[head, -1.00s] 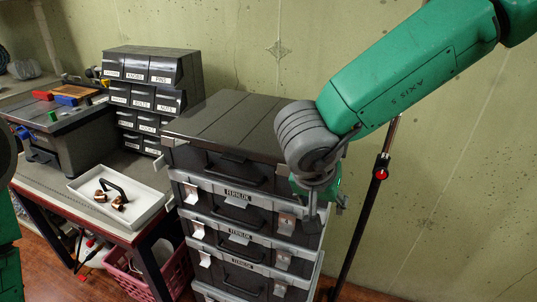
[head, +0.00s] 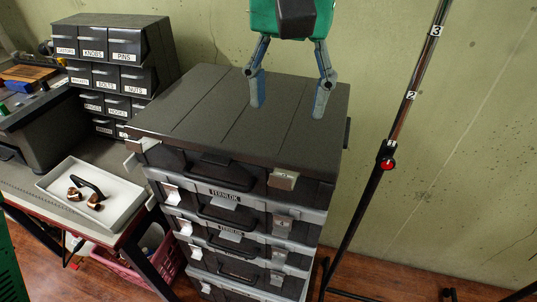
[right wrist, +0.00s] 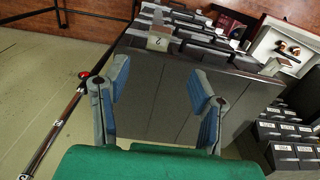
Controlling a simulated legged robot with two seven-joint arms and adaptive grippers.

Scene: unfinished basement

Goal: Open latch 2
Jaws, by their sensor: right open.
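A stack of dark cases (head: 240,110) with grey seams stands in the middle of the head view. A pale latch plate (head: 284,179) sticks out at the right front of the top case, and another (head: 136,147) at its left front corner. More latches (head: 283,224) hang flat on the cases below. The numbers are too small to read surely in the head view. The right wrist view shows a latch with a digit (right wrist: 158,41) beyond the fingers. My right gripper (head: 288,112) is open and empty over the top case's lid, behind the front latches; it also shows in the right wrist view (right wrist: 158,75).
A black stand with a red knob (head: 388,163) rises right of the stack. On the left, a bench holds a white tray (head: 52,187) with small metal parts and a labelled drawer cabinet (head: 160,60). A pink basket (head: 120,268) sits below.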

